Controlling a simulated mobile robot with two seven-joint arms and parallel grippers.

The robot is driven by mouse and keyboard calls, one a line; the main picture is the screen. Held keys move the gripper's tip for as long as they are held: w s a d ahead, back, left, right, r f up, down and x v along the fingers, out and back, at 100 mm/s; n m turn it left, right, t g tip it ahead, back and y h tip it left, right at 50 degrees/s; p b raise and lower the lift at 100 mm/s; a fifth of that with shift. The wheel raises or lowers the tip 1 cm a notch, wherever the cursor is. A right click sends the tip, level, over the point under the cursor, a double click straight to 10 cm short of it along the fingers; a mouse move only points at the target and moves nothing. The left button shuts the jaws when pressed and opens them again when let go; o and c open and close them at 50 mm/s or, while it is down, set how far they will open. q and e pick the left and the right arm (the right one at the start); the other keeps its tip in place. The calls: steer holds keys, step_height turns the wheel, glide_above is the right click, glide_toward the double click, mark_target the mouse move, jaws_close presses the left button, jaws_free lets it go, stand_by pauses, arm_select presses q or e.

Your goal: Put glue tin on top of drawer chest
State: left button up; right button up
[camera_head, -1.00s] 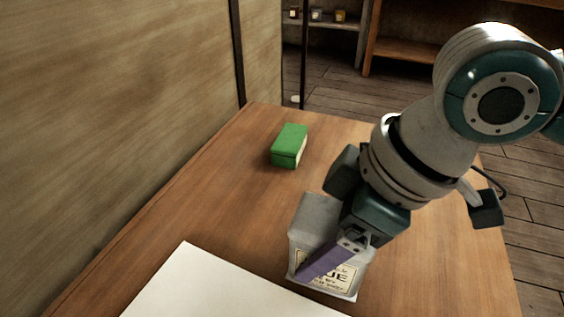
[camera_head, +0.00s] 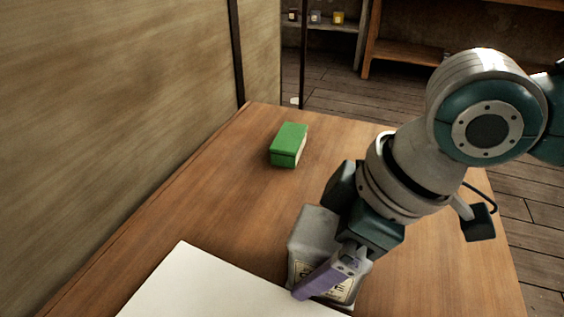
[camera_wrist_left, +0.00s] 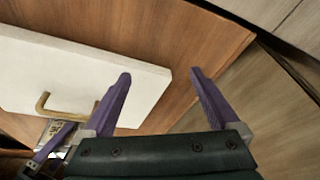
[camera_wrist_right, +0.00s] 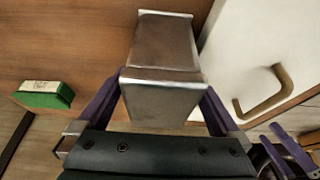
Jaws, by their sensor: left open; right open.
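The grey glue tin (camera_head: 314,232) stands on the wooden table, its label partly hidden by my right gripper (camera_head: 330,277). In the right wrist view the tin (camera_wrist_right: 162,98) lies between the two purple fingers, which are open around it; I cannot tell whether they touch it. A white block-like body with a brass handle, apparently the drawer chest (camera_head: 200,290), is at the bottom of the head view, beside the tin. It also shows in the left wrist view (camera_wrist_left: 100,78). My left gripper (camera_wrist_left: 160,76) is open and empty near the chest and is not visible in the head view.
A green box (camera_head: 289,145) lies on the table (camera_head: 205,195) farther back. A wall panel (camera_head: 120,110) stands along the table's left side. Shelves with small containers are in the background. The table between the green box and the chest is clear.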

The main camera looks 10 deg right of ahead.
steer(key=p+v, duration=0.5)
steer(key=v, duration=0.6)
steer(key=shift+s+d+r, duration=0.1)
steer(key=shift+r, duration=0.25)
steer(key=shift+s+r, duration=0.15)
steer(key=s+a+m+t+y, duration=0.1)
steer(key=s+a+m+t, duration=0.1)
steer(key=s+a, duration=0.3)
steer(key=s+d+f+m+h, duration=0.4)
steer(key=s+d+m, duration=0.3)
steer(key=d, duration=0.2)
steer(key=shift+d+g, duration=0.4)
steer(key=shift+r, duration=0.1)
step_height(320, 180, up, 68)
steer(key=p, duration=6.9)
steer(key=shift+r, duration=0.25)
